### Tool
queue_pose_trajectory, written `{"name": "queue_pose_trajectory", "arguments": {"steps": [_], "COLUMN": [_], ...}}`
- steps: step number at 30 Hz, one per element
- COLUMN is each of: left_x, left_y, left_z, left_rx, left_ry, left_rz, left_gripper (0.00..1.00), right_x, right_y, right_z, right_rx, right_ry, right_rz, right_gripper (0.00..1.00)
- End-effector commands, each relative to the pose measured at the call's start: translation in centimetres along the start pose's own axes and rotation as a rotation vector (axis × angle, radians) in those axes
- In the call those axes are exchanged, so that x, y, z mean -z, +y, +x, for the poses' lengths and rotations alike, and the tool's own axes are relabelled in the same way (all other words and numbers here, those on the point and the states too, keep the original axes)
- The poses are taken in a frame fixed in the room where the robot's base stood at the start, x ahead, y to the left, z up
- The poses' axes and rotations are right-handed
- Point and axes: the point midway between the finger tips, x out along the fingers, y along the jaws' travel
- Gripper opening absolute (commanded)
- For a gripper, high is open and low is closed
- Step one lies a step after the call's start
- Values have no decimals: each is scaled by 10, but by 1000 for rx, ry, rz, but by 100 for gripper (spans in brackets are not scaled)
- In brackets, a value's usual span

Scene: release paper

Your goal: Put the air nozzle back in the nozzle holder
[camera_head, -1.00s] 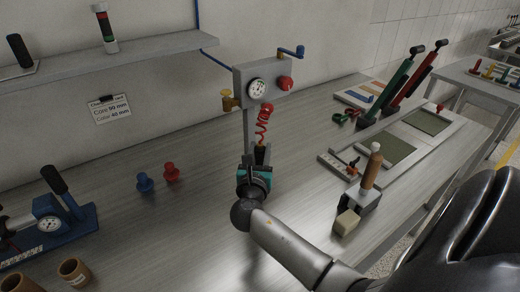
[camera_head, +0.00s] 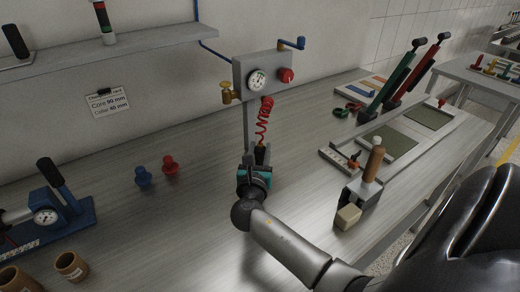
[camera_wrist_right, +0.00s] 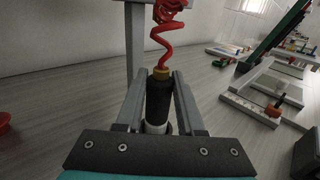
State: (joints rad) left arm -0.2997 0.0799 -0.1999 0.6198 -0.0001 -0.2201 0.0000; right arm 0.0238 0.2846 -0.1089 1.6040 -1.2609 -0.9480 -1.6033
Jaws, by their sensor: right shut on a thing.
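The air nozzle (camera_wrist_right: 159,98) is a dark cylinder with a brass-coloured collar, joined to a red coiled hose. It stands roughly upright between the fingers of my right gripper (camera_wrist_right: 160,88), which is shut on it. In the head view my right gripper (camera_head: 259,160) is above the bench, below the grey gauge panel (camera_head: 240,72), and the nozzle is a small dark shape there. The red hose (camera_head: 264,118) runs from the panel down to it. The post under the panel is close behind the gripper. I cannot make out the nozzle holder. My left gripper is not in view.
Blue (camera_head: 143,176) and red (camera_head: 170,165) knobs stand left of the gripper. A blue device (camera_head: 62,216) and brown cups (camera_head: 71,266) are further left. A wooden-handled tool (camera_head: 371,175), frames and red and green pumps stand to the right. The bench between is clear.

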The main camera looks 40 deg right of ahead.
Motion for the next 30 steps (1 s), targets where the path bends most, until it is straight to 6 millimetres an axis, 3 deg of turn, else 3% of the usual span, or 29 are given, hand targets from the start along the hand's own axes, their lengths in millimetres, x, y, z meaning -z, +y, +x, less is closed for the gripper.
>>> {"name": "queue_pose_trajectory", "arguments": {"steps": [20, 21, 30], "left_x": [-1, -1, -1], "left_y": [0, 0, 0], "left_z": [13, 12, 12], "left_rx": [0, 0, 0], "left_ry": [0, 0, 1], "left_rz": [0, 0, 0], "left_gripper": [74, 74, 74], "right_x": [17, 17, 16], "right_y": [0, 0, 0], "right_z": [0, 0, 0], "right_rx": [0, 0, 0], "right_ry": [-1, -1, -1], "right_rz": [0, 0, 0], "right_gripper": [0, 41, 72]}}
